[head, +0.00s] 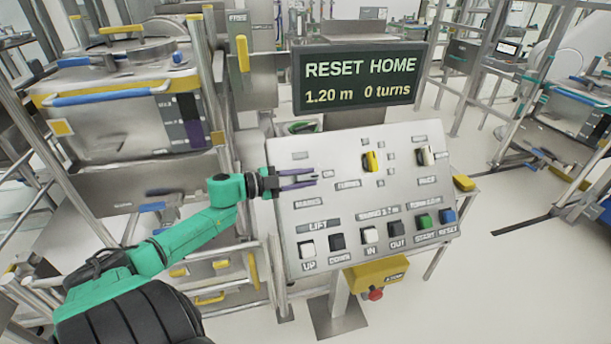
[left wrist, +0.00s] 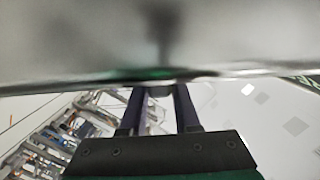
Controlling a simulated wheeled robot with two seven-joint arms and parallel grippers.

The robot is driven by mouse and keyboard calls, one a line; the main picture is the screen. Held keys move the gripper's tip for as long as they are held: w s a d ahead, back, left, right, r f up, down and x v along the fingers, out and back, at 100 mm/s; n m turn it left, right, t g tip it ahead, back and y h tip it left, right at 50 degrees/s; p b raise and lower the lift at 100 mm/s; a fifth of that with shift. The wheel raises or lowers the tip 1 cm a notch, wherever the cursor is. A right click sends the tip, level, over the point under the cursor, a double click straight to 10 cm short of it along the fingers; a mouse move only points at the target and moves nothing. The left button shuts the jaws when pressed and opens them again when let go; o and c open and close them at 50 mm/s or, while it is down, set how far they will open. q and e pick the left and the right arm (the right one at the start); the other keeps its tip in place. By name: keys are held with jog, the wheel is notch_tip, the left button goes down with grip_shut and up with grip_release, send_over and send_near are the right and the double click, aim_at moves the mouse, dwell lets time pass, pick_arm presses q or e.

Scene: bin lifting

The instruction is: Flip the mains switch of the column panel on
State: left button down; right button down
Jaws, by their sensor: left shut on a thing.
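The sloping grey column panel (head: 400,185) stands in the middle of the head view, with its labelled controls facing me. My left gripper (head: 312,178) is at its upper left, beside the "ON" label and above the "MAINS" label. It is shut on the mains switch, which the fingers mostly hide, so I cannot tell its position. In the left wrist view the two dark fingers (left wrist: 160,95) reach the panel's near face (left wrist: 160,40), with a small dark part between their tips. My right gripper is not in view.
A yellow selector knob (head: 371,161) and a black-and-white switch (head: 425,155) sit on the panel's upper part. Several push buttons line its lower edge. A yellow stop box with a red button (head: 376,293) hangs below. A screen (head: 360,78) reading "RESET HOME" stands above.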

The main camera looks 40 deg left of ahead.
pick_arm(q)
jog(key=c, duration=0.6)
grip_release()
jog(key=shift+c, duration=0.2)
jog(key=b+v, duration=0.1)
jog(key=v, duration=1.3)
jog(key=shift+s, duration=0.3)
jog(key=shift+a, duration=0.15)
